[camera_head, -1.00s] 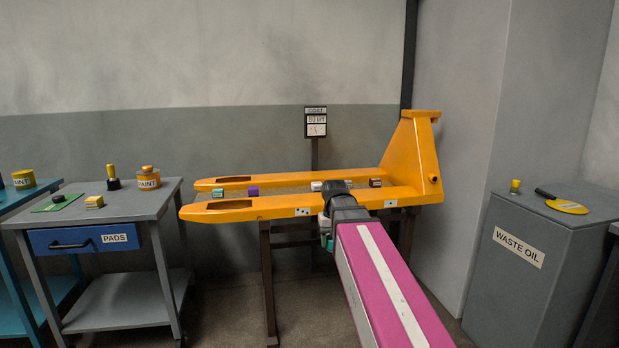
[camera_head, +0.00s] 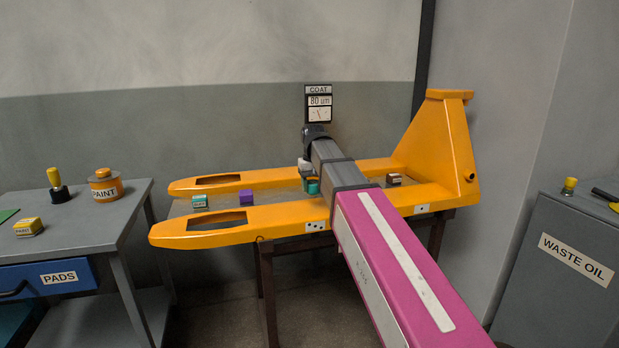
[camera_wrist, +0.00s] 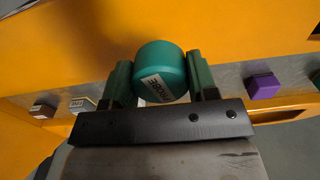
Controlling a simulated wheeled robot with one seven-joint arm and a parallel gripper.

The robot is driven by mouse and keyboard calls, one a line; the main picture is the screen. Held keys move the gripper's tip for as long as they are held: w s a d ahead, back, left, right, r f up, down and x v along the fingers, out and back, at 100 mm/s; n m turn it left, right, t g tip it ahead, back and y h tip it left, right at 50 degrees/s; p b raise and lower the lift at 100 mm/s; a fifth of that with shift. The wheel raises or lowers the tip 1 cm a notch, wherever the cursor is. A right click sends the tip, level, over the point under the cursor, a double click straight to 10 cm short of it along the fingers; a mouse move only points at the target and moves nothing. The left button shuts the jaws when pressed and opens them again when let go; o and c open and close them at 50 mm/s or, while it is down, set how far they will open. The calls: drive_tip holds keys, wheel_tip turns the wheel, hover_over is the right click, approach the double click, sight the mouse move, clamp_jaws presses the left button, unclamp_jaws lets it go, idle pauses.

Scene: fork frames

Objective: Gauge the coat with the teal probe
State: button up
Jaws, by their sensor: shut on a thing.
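My gripper (camera_wrist: 158,82) is shut on the teal probe (camera_wrist: 162,68), a short round cylinder with a white label, held between two dark green fingers. The probe also shows small in the head view (camera_head: 313,186), under my wrist and between the two fork arms. The orange fork frame (camera_head: 215,236) lies behind the probe in the wrist view; I cannot tell whether they touch. The coat gauge (camera_head: 319,102) stands behind the fork, with "COAT", "80 um" and a dial. My arm hides part of the near fork arm.
Between the fork arms sit a teal block (camera_head: 200,202), a purple block (camera_head: 246,198) and a brown block (camera_head: 394,180); a grey block (camera_wrist: 82,104) is near the brown one. A pads cart (camera_head: 95,235) stands left, a waste oil cabinet (camera_head: 545,290) right.

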sight(309, 209)
drive_tip(key=shift+w+a+r, duration=0.2)
drive_tip(key=shift+w+a, duration=0.4)
drive_tip(key=shift+a, duration=0.15)
drive_tip(key=shift+f, duration=2.9)
drive_tip(key=shift+f, duration=0.55)
drive_tip(key=shift+r, duration=3.55)
